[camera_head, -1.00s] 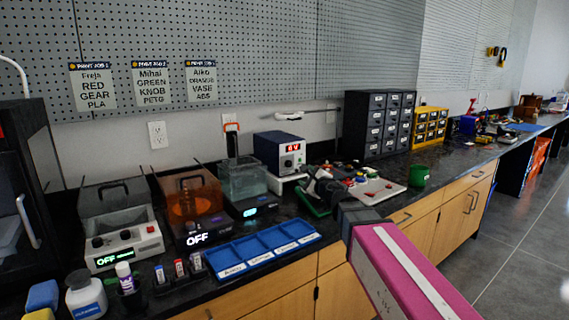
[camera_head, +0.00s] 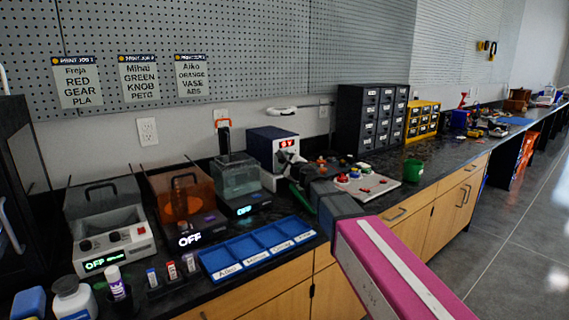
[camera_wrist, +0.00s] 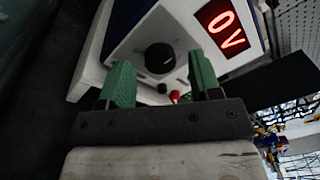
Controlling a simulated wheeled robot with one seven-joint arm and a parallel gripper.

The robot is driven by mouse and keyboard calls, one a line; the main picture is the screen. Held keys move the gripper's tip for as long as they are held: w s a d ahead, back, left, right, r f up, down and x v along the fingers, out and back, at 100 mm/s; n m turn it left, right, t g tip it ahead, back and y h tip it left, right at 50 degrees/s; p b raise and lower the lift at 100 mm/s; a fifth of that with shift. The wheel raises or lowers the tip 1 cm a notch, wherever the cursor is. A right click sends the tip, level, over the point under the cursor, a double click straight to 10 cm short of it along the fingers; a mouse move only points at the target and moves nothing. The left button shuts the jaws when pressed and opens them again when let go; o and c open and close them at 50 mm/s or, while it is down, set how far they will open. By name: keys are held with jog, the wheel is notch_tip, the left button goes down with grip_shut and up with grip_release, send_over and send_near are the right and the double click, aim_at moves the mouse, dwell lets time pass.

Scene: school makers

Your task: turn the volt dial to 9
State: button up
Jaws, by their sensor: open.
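The power supply (camera_head: 266,142) is a dark blue box with a white front, standing at the back of the black bench. Its red display (camera_head: 287,142) reads 0 V, and the same display (camera_wrist: 222,28) shows large and tilted in the wrist view. The black round volt dial (camera_wrist: 160,58) sits on the white front panel. My gripper (camera_wrist: 160,82) is open, its two green fingers to either side of the dial's line and short of it in the picture. I cannot tell whether they touch the panel. In the head view my gripper hides the lower front.
A white board with coloured knobs (camera_head: 373,193) lies right of my gripper, with a green cup (camera_head: 413,169) beyond. A clear tank (camera_head: 238,175) stands left. A blue tray (camera_head: 225,266) lies along the front edge. Black drawers (camera_head: 347,125) stand behind right.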

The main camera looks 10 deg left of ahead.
jog(key=shift+w+a, duration=0.3)
jog(key=c, duration=0.9)
jog(key=shift+c, duration=0.2)
